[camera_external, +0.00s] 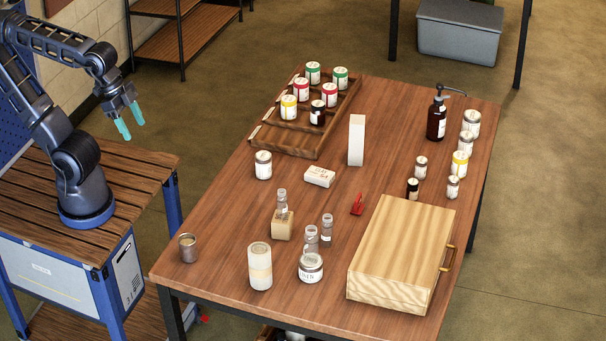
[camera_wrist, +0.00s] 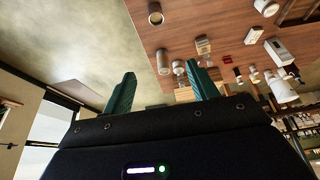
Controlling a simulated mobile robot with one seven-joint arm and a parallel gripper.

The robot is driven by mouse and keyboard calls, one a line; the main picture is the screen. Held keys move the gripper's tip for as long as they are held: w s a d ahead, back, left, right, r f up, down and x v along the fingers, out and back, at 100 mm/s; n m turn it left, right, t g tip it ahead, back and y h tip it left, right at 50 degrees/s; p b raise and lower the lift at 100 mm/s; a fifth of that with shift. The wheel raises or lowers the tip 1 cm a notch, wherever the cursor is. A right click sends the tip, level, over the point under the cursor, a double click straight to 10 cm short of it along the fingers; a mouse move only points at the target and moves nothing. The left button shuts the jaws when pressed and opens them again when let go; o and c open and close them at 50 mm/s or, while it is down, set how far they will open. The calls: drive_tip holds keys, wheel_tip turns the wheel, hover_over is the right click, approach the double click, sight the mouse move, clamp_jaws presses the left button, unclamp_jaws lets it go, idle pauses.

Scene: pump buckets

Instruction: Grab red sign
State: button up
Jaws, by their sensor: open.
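A small red sign (camera_external: 357,204) sits on the brown wooden table near its middle, just left of the wooden case. It also shows as a small red shape in the wrist view (camera_wrist: 253,35), upper right. My gripper (camera_external: 131,122) is at the left, above the floor gap beside the table, far from the sign. Its two teal fingers are apart with nothing between them, and they also show in the wrist view (camera_wrist: 160,78).
A wooden case (camera_external: 403,247) lies right of the sign. Glass bottles (camera_external: 326,229) and jars stand in front left. A tray (camera_external: 290,137) of jars is at the back.

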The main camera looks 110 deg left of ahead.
idle(0.3)
drive_tip(key=w+a+r+n+g, duration=0.1)
drive_tip(key=w+a+n, duration=0.35)
drive_tip(key=w, duration=0.85)
drive_tip(key=w+a+r+n+g, duration=0.1)
drive_tip(key=w+a+r+n, duration=0.3)
drive_tip(key=w, duration=1)
drive_tip(key=n+g, duration=0.3)
drive_tip(key=n, duration=0.7)
hover_over(359, 195)
wheel_tip(359, 195, down, 35)
drive_tip(key=shift+a+f, duration=0.2)
drive_tip(key=shift+f, duration=0.4)
drive_tip(key=f, duration=1)
drive_tip(key=shift+d, duration=0.2)
